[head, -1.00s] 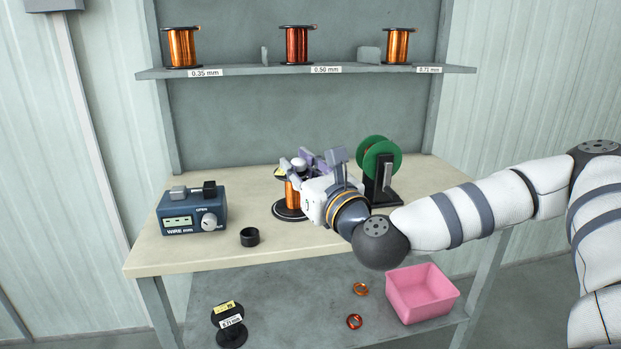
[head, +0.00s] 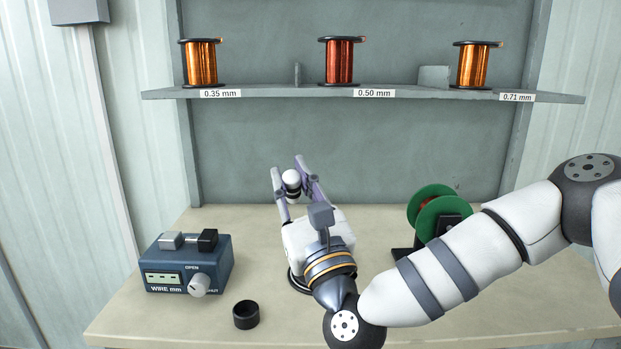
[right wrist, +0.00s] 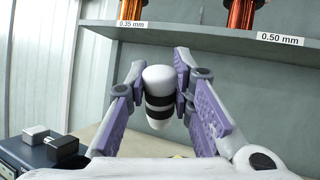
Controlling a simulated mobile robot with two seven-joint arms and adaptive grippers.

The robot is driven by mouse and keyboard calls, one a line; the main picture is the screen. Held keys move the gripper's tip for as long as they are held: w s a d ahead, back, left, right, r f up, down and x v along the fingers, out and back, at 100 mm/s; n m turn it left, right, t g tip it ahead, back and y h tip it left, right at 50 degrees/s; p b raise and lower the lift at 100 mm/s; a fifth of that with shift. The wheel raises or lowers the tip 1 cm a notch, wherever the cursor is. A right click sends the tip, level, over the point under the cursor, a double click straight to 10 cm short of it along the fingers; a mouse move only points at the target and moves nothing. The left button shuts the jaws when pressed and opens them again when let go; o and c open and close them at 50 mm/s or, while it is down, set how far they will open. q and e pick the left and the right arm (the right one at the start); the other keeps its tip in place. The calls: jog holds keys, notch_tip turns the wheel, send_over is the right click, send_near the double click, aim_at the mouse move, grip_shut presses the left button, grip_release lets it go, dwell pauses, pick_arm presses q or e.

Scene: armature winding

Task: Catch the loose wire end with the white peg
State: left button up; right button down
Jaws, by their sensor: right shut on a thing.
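My right gripper (head: 293,182) is shut on the white peg (head: 291,178), above the bench in front of the back panel. In the right wrist view the peg (right wrist: 158,95) has a white rounded top, dark bands and a white tapered lower end, between the two purple finger pads (right wrist: 158,97). A dark round base (head: 293,281) shows under my wrist on the bench; what stands on it is hidden by my gripper and wrist. I cannot make out a loose wire end in either view. My left gripper is not in view.
A blue wire gauge (head: 190,264) and a black ring (head: 246,315) sit at the bench's left. A green spool (head: 435,208) on a dark stand is to the right, partly behind my arm. Several copper spools line the shelf (head: 300,91) above. The bench's left back is clear.

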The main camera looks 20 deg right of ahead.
jog(key=w+d+f, duration=0.1)
jog(key=d+f, duration=0.1)
jog(key=w+d+f+b, duration=0.1)
jog(key=d, duration=0.1)
jog(key=shift+w+f, duration=0.15)
jog(key=shift+f, duration=0.25)
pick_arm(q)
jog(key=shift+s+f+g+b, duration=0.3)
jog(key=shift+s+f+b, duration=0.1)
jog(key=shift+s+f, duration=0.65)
pick_arm(e)
jog(key=shift+w+d+f, duration=0.3)
jog(key=shift+d, duration=0.35)
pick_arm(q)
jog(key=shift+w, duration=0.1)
